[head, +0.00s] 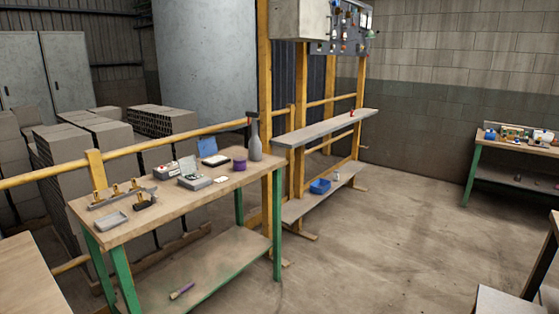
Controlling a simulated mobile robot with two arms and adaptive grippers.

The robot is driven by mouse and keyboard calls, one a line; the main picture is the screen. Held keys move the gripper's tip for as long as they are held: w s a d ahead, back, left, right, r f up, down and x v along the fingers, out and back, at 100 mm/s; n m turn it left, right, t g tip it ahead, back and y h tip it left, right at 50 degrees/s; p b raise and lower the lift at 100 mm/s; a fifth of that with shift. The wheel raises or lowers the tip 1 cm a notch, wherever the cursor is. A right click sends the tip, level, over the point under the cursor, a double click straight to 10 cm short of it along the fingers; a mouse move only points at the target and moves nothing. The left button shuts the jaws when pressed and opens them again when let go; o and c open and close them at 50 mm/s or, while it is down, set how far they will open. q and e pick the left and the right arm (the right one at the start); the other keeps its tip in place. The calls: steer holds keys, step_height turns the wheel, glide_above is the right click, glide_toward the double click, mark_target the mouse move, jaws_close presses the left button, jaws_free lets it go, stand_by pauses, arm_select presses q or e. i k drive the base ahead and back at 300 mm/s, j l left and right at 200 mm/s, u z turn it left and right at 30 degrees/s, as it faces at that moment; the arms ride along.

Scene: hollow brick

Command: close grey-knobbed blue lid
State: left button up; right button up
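A blue panel (207,147) stands raised and tilted at the back of the green-legged workbench, and looks like an open lid. No grey knob can be made out on it at this size. What it is attached to is partly hidden behind the things in front of it. A grey case (194,182) with its own pale lid raised sits in front and to the left of it. Neither of my grippers is in view.
The workbench (225,188) also bears a purple tub (239,166), a grey spray bottle (255,142), a grey tray (110,222) and a rack with yellow parts (124,193). A blue bin (320,187) sits on a low shelf. Open floor (390,240) lies to the right.

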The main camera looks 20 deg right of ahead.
mark_target(207, 148)
steer(key=z, duration=0.15)
steer(key=i+l, duration=0.7)
steer(key=i, duration=0.15)
steer(key=j+u, duration=0.05)
